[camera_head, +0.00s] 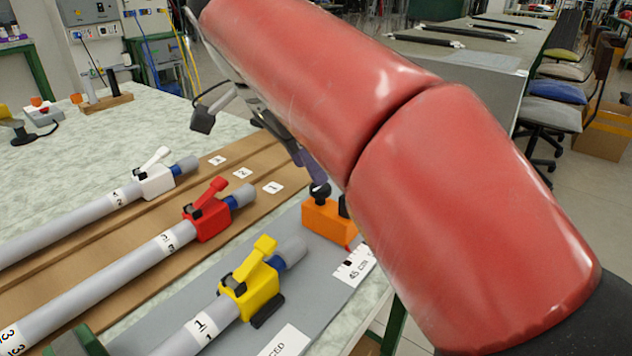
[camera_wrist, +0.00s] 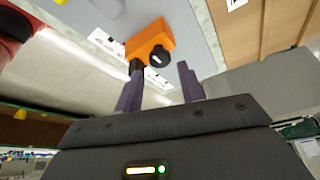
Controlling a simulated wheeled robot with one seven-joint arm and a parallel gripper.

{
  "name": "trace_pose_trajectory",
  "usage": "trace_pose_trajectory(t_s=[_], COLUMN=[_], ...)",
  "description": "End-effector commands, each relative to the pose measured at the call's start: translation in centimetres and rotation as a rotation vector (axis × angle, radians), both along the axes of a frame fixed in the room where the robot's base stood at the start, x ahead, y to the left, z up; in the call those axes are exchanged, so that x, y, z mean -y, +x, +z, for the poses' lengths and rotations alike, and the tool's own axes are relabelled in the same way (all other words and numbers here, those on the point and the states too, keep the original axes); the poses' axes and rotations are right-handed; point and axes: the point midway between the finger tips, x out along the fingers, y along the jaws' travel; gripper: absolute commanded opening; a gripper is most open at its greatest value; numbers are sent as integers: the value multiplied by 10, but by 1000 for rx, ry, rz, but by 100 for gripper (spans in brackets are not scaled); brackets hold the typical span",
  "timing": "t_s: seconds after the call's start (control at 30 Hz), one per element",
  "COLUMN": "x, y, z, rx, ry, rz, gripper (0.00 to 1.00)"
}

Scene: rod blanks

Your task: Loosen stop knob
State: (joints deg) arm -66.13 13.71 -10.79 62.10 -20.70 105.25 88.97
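The orange stop block (camera_head: 328,222) sits at the right end of the grey board, partly behind my arm. Its black stop knob (camera_head: 320,190) stands on top, with another dark part beside it. In the wrist view the orange block (camera_wrist: 148,40) shows with the round black knob (camera_wrist: 159,57) facing the camera. My gripper (camera_wrist: 160,70) is open, with its two purple fingers apart. The knob appears between and just beyond the fingertips; contact cannot be told. In the head view only a bit of the purple fingers (camera_head: 311,164) shows, just above the knob; my red arm hides the rest.
Grey rods with a yellow clamp (camera_head: 250,286), a red clamp (camera_head: 207,213) and a white clamp (camera_head: 153,179) lie left of the block. A "45 cm" label (camera_head: 355,266) lies close by. Tools stand at the table's back left.

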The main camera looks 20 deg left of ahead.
Motion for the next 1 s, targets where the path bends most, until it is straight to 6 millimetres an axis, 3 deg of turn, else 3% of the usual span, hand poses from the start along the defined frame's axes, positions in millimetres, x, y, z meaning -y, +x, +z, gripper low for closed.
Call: trace_pose_trajectory(t_s=[0.1,0.23,0.6,0.83,1.0], x=[5,9,10,10,10], y=[5,10,12,12,12], z=[-20,-32,-37,-37,-37], rx=[-2,-1,0,0,0], ry=[-1,-1,1,1,2], rz=[-1,1,1,1,7], gripper=[39,39,39,9,8])
